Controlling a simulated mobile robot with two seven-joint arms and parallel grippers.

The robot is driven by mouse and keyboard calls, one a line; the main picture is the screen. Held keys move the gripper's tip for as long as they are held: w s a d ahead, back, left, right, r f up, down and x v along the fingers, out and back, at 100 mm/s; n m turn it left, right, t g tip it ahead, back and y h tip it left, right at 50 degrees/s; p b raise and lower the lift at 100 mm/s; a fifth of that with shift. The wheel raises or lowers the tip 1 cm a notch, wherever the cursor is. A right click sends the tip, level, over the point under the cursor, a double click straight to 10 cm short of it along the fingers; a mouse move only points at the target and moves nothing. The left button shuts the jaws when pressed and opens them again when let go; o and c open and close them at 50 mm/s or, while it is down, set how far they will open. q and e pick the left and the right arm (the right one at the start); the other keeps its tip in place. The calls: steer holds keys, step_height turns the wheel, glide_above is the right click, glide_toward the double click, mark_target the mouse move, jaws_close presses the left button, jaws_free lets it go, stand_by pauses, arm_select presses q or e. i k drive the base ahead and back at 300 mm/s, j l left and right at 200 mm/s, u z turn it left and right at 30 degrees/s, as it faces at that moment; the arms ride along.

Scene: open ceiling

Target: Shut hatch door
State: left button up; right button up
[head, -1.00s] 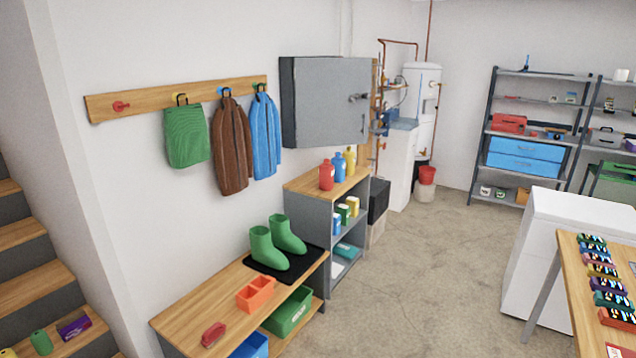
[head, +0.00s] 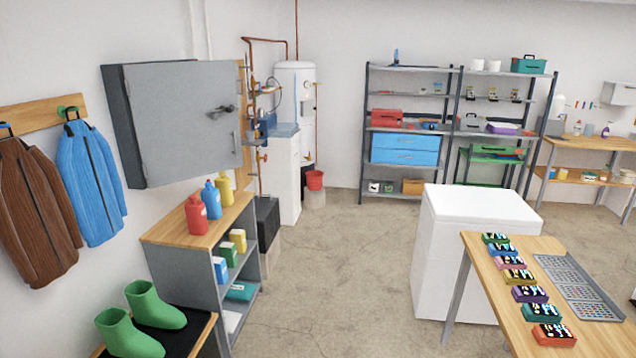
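A grey wall cabinet (head: 125,130) hangs on the left wall, above a low shelf unit. Its flat grey hatch door (head: 185,110) faces the room, with a dark handle (head: 222,109) near its right edge. The door looks close to the cabinet body; I cannot tell whether it is fully shut or slightly ajar. Neither of my grippers is in view.
The shelf unit (head: 165,235) under the cabinet carries red, blue and yellow bottles. Green boots (head: 155,305) stand on a bench at the lower left. A white chest (head: 465,225) and a wooden table (head: 480,255) stand right. The floor between is clear.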

mark_target(180, 137)
steer(key=i+l+u, duration=0.15)
steer(key=i, duration=1.5)
